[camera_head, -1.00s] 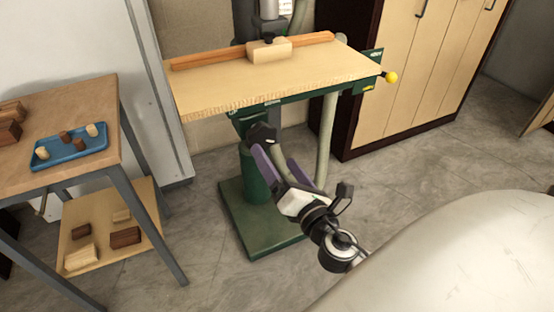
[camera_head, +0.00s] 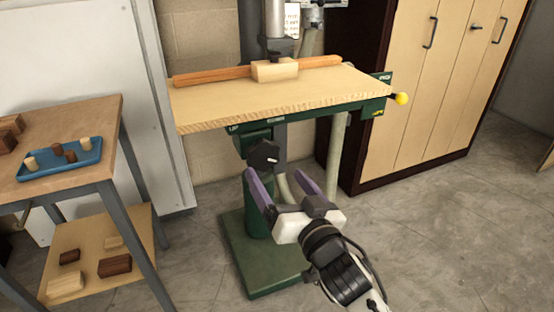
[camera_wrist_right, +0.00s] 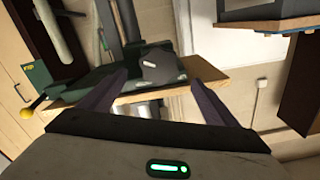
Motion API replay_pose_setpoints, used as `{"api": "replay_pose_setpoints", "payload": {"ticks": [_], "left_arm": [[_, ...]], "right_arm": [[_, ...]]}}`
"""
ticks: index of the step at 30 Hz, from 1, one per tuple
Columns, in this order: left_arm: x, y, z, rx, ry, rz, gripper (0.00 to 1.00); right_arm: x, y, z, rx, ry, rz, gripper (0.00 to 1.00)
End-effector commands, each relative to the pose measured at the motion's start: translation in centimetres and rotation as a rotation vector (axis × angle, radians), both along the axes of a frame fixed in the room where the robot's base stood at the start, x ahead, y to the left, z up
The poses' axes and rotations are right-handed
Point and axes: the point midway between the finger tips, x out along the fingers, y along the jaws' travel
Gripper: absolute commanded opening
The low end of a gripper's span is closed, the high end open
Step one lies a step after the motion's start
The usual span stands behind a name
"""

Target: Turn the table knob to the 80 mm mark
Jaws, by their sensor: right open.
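The black table knob (camera_head: 263,156) sits on the green drill press column just under the wooden worktable (camera_head: 220,105). It also shows between my fingers in the right wrist view (camera_wrist_right: 160,66). A small white mark is on its face. My right gripper (camera_head: 276,180) is open and empty, its purple fingers pointing up at the knob from in front and a little below. The fingers appear apart from the knob. The 80 mm mark cannot be read in these views. My left gripper is not in view.
A wooden fence (camera_head: 215,75) and a light block (camera_head: 275,71) lie on the worktable. A yellow ball handle (camera_head: 401,98) sticks out at its right. A side table with a blue tray (camera_head: 35,174) stands at the left. The floor at the right is clear.

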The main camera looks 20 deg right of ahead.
Motion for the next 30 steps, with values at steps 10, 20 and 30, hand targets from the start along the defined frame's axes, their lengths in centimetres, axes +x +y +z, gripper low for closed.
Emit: {"api": "replay_pose_setpoints", "payload": {"ticks": [10, 20, 30], "left_arm": [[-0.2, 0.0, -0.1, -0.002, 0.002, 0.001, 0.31], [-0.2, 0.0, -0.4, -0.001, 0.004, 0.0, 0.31], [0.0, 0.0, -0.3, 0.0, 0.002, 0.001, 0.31]], "right_arm": [[5.9, 0.0, 0.1, -0.006, -0.001, -0.004, 0.83], [9.5, 0.1, 0.0, -0.007, 0.0, -0.005, 0.83], [9.7, 0.1, 0.0, -0.007, 0.001, -0.005, 0.76]]}}
